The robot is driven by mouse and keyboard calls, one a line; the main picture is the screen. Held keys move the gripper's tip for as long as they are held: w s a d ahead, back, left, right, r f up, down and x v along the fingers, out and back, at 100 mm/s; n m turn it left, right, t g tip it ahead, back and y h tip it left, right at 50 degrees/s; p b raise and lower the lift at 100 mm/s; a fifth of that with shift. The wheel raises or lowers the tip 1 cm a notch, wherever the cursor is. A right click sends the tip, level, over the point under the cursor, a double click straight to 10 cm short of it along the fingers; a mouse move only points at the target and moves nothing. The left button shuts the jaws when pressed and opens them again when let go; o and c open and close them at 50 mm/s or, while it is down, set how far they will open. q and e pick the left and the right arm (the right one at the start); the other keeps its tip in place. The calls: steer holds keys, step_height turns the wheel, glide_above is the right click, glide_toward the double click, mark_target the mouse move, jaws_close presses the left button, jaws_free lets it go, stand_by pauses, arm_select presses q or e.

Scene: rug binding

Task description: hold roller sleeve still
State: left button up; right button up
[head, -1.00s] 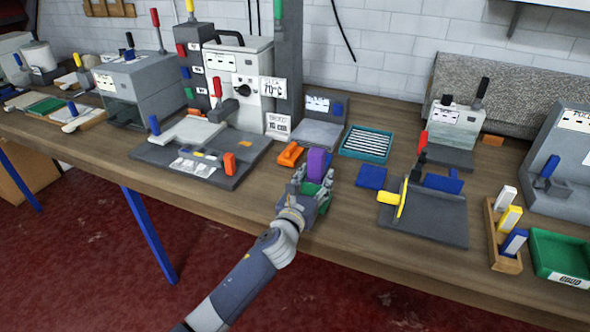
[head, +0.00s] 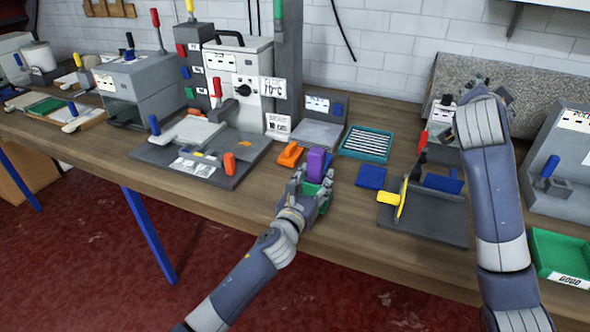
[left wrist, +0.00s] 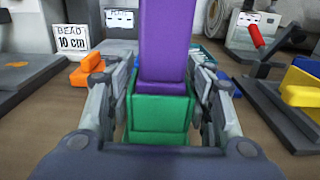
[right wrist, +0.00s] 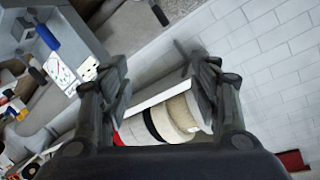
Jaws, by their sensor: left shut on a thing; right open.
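A purple upright block (head: 316,165) stands in a green block (left wrist: 160,116) near the table's front edge. My left gripper (head: 315,190) is shut on the green block, with one finger on each side in the left wrist view. My right gripper (head: 488,96) is open above the machine at the back right. In the right wrist view, a cream roll (right wrist: 178,116) with a black band shows between and beyond its fingers. Whether it touches them I cannot tell. No label tells which thing is the roller sleeve.
An orange block (head: 290,153) lies just left of the purple block. A teal tray (head: 345,152) of white strips and a blue pad (head: 371,177) lie to its right. A grey fixture with a yellow handle (head: 389,200) stands further right. A green tray (head: 536,250) is at the right edge.

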arm_select(q)
steer(key=shift+f, duration=0.1)
arm_select(e)
steer(key=a+n+y, duration=0.1)
steer(key=a+y, duration=0.1)
steer(key=a, duration=0.9)
steer(key=n+y, duration=0.2)
steer(key=n, duration=0.6)
glide_toward(315, 154)
steer(key=x, duration=0.9)
steer(key=shift+w+f, duration=0.1)
steer(key=shift+w, duration=0.1)
